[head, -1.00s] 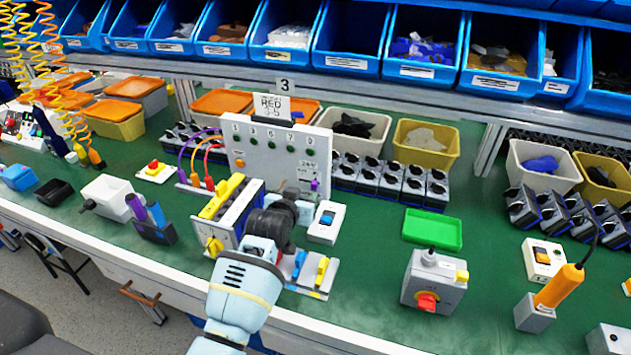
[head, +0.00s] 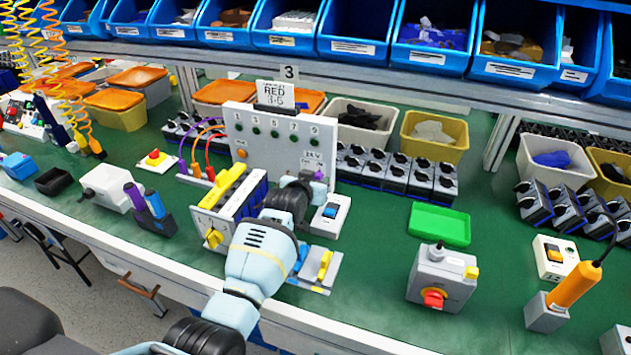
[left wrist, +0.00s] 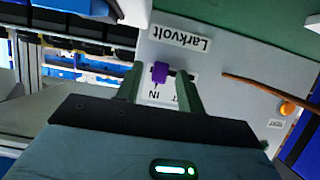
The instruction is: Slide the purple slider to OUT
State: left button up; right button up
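The white upright panel (head: 285,142) stands on the green bench, with the purple slider (head: 319,176) at its lower right. In the left wrist view the purple slider (left wrist: 160,72) sits in a dark slot beside a white label reading IN, upside down; a second word is partly hidden by a finger. My left gripper (left wrist: 160,80) is open, with its two dark green fingers on either side of the slider and small gaps showing. In the head view my left gripper (head: 312,184) is at the panel's lower right, its fingers largely hidden. My right gripper is not in view.
A block with a yellow top (head: 222,192) stands left of my arm. A white rocker-switch box (head: 330,215) and a grey plate with a yellow handle (head: 322,268) are close on the right. A green tray (head: 440,224) lies farther right. Red and purple cables loop at the panel's left.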

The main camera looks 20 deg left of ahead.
pick_arm(q)
jog(key=c, duration=0.7)
grip_shut()
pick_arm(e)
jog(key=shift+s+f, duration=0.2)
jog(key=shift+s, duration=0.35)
pick_arm(q)
jog(key=shift+a, duration=0.1)
jog(key=a, duration=0.3)
jog(key=shift+w+a, duration=0.1)
jog(key=shift+a, duration=0.55)
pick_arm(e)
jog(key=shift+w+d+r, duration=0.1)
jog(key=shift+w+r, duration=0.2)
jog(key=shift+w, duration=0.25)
